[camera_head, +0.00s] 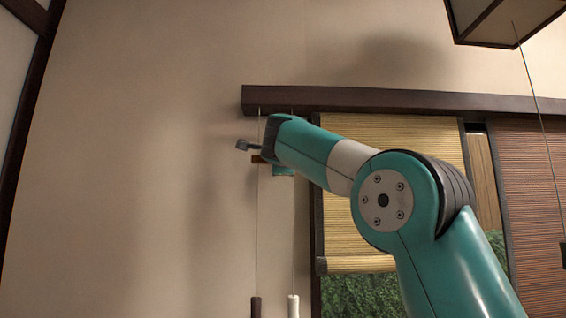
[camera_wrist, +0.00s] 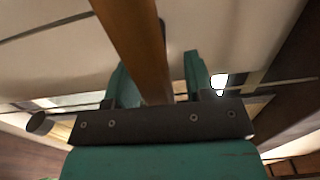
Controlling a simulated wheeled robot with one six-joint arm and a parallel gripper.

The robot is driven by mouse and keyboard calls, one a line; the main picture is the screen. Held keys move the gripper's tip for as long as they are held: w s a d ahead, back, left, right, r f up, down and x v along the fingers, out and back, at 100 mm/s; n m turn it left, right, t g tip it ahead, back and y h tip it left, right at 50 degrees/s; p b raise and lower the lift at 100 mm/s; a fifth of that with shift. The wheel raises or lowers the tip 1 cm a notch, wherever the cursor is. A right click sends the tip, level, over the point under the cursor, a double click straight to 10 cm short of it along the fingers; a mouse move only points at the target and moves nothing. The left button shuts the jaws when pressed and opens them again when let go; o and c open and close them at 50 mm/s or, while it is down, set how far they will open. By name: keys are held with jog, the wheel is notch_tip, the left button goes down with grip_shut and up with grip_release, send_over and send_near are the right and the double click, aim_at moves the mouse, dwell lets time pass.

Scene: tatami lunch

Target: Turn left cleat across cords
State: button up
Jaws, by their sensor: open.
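The left cleat shows in the head view as a small brown bar (camera_head: 257,159) on the wall, partly hidden by my gripper (camera_head: 272,168). In the wrist view, a long brown wooden bar (camera_wrist: 135,40), apparently the cleat, runs between the two teal fingers of my gripper (camera_wrist: 157,78). The fingers are open, one on each side of it; whether either touches it I cannot tell. The left cord (camera_head: 257,225) hangs down past the cleat to a dark brown pull (camera_head: 256,307). The right cord (camera_head: 293,240) hangs beside it to a white pull (camera_head: 293,306). A thin dark line, perhaps a cord, crosses the wrist view (camera_wrist: 45,30).
A dark wooden rail (camera_head: 390,101) runs above the cords. A half-lowered bamboo blind (camera_head: 345,240) and a reddish blind (camera_head: 535,200) hang right of them. A lantern-like box (camera_head: 500,25) hangs upper right. The plain wall (camera_head: 150,180) to the left is clear.

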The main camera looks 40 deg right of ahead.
jog(key=shift+s+a, duration=0.1)
jog(key=b+v, duration=0.3)
jog(key=v, duration=1.4)
jog(key=shift+b, duration=0.35)
jog(key=shift+a, duration=0.1)
